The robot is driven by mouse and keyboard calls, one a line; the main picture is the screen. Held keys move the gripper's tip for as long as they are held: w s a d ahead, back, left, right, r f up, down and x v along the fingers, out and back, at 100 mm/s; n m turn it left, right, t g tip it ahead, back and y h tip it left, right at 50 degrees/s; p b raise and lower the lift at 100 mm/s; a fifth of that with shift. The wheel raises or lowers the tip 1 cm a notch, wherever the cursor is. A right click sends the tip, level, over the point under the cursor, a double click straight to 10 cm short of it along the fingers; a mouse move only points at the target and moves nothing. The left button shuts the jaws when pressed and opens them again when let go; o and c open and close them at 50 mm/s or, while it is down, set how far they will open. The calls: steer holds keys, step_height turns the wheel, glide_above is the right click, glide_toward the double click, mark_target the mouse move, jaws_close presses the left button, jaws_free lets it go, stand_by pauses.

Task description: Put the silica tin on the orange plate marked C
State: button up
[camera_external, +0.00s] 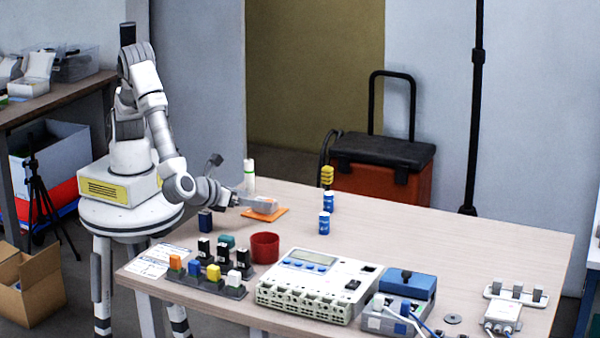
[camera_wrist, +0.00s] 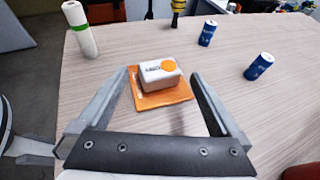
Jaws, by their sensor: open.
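The orange plate (camera_external: 279,213) lies on the table in front of my arm; it also shows in the wrist view (camera_wrist: 150,102). A white box with dark print and an orange disc (camera_wrist: 160,75) rests on this plate; it may be the silica tin, but I cannot read its label. No letter C is visible on the plate. My gripper (camera_wrist: 162,78) is open, its fingers apart on either side of the box in the picture, with no contact visible. In the external view, my gripper (camera_external: 266,206) is low over the plate and partly hides the box.
Two blue cans (camera_wrist: 208,33) (camera_wrist: 259,66) stand right of the plate. A white roll with a green band (camera_wrist: 80,30) stands at the back left. A red cup (camera_external: 265,247) and a bottle rack (camera_external: 205,280) are nearer the camera.

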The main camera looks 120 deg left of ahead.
steer(key=p+v, duration=0.1)
steer(key=v, duration=0.7)
steer(key=shift+s+d+r, duration=0.15)
steer(key=shift+d, duration=0.15)
steer(key=a+r+n+t+h, duration=0.1)
steer(key=a+r+n+h, duration=0.4)
steer(key=a+r, duration=0.6)
steer(key=a+r+n+t+h, duration=0.2)
steer(key=a+r+n, duration=0.5)
steer(key=r, duration=0.6)
steer(key=s+a+r+n+h, duration=0.1)
steer(key=s+a+r+n, duration=0.1)
steer(key=s+a, duration=0.3)
steer(key=s+d+f+n+g+h, duration=0.1)
steer(key=s+d+f+n+h, duration=0.1)
steer(key=s+f+n, duration=0.45)
steer(key=s+d+f+n+g+h, duration=0.1)
steer(key=s+d+f+n+h, duration=0.2)
steer(key=s, duration=0.6)
step_height(320, 180, up, 11)
steer(key=m+p, duration=0.1)
steer(key=p, duration=1.2)
steer(key=shift+s+d+r, duration=0.15)
steer(key=shift+s+r, duration=0.05)
steer(key=shift+s, duration=0.1)
